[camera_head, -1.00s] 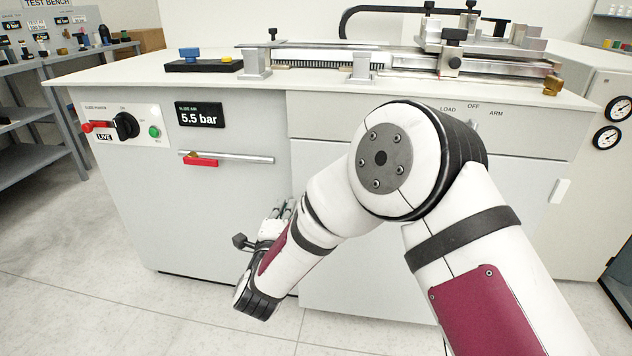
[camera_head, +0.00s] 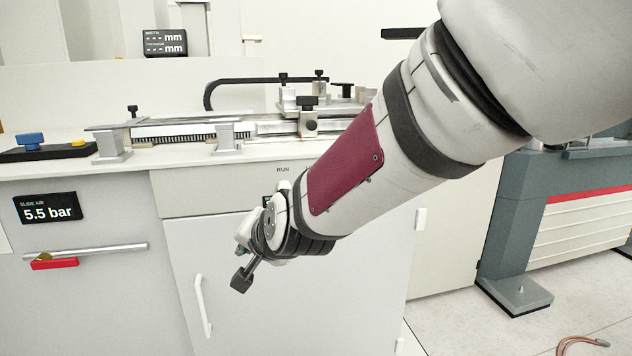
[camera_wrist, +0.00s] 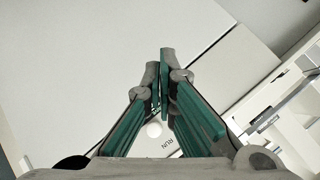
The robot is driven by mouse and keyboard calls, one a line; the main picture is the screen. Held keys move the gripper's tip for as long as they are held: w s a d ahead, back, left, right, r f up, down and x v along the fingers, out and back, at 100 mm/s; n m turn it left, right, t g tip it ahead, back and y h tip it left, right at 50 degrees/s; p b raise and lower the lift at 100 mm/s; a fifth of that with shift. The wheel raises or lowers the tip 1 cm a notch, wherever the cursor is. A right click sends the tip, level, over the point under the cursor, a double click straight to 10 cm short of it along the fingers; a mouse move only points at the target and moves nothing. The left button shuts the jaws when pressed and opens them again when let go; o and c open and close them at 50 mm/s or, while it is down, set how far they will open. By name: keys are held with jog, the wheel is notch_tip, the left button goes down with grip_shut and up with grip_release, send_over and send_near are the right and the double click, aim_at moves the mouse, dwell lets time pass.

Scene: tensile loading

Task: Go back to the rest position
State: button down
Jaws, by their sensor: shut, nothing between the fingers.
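My gripper (camera_wrist: 164,70) shows in the wrist view with its two green-lined fingers brought together at the tips, and nothing shows between them. A white surface with the word RUN (camera_wrist: 168,143) lies beyond the fingers there. In the head view my arm reaches from the upper right down to the centre, in front of the white bench cabinet (camera_head: 290,265). The gripper is mostly hidden there behind my wrist; a little of it shows at the wrist's left side.
The bench top carries a slide rig (camera_head: 307,122) with clamps and a black block with a blue knob (camera_head: 30,141). Below are a 5.5 bar display (camera_head: 47,208) and a red valve handle (camera_head: 54,262). A grey machine frame (camera_head: 510,225) stands right. A cable end (camera_head: 585,342) lies on the floor.

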jog(key=s+d+r+n+g+h, duration=0.2)
jog(key=s+d, duration=0.7)
jog(key=d, duration=0.4)
jog(key=s+d+f+g+h, duration=0.1)
jog(key=s+d+g, duration=0.1)
jog(key=s+d, duration=0.55)
jog(key=s+d+n+g+h, duration=0.1)
jog(key=s+d+g+h, duration=0.3)
jog(key=s, duration=0.7)
jog(key=s+d+f+g+y, duration=0.1)
jog(key=s+d, duration=0.6)
jog(key=s, duration=0.2)
notch_tip(320, 180, up, 30)
jog(key=t+p, duration=0.4)
jog(key=p, duration=2.4)
jog(key=shift+f, duration=0.1)
